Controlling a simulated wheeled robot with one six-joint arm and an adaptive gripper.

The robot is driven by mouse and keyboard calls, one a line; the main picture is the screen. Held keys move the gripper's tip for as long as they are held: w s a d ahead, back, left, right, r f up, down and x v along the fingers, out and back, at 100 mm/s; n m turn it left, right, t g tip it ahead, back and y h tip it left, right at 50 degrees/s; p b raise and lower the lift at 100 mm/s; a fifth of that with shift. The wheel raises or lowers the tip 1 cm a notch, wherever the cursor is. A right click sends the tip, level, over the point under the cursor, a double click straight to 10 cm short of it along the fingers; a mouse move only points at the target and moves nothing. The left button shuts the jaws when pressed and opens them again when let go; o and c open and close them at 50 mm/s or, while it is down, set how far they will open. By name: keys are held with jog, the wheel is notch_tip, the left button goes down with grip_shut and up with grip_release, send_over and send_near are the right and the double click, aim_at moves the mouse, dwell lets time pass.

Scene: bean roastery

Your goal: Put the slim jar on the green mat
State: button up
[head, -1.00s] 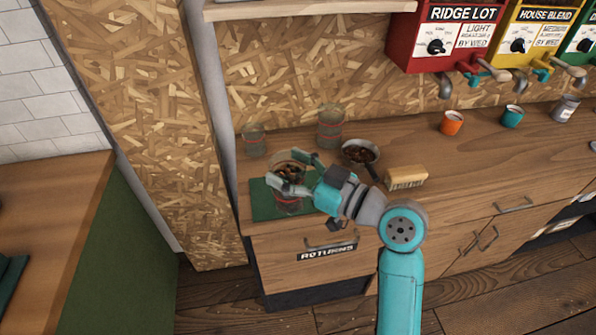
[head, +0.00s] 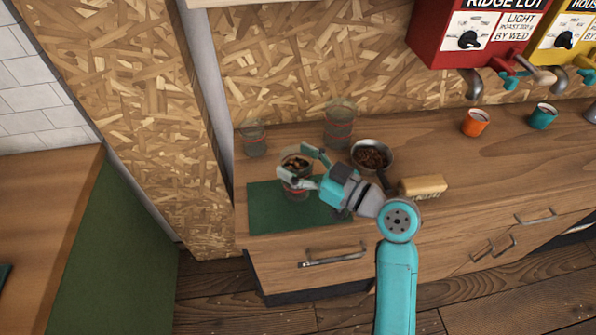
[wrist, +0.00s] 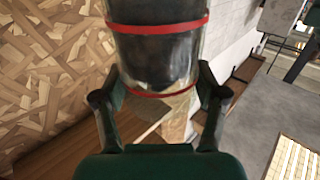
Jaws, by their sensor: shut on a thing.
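My gripper (head: 300,168) is shut on a clear jar (head: 297,190) with red bands and dark beans inside. The jar is upright at the rear part of the green mat (head: 270,213); I cannot tell whether its base touches the mat. In the wrist view the held jar (wrist: 158,50) fills the top middle, between the two fingers. A smaller clear jar (head: 255,139) stands at the back left of the counter, and a taller one (head: 339,125) stands behind the mat. I cannot tell by shape alone which jar is the slim one.
A dark pan of beans (head: 372,157) and a brush (head: 423,187) lie right of my gripper. The front of the mat is bare.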

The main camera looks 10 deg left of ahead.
jog(key=shift+f, duration=1.65)
jog(key=shift+f, duration=0.15)
jog(key=o, duration=1.8)
jog(key=v, duration=1.2)
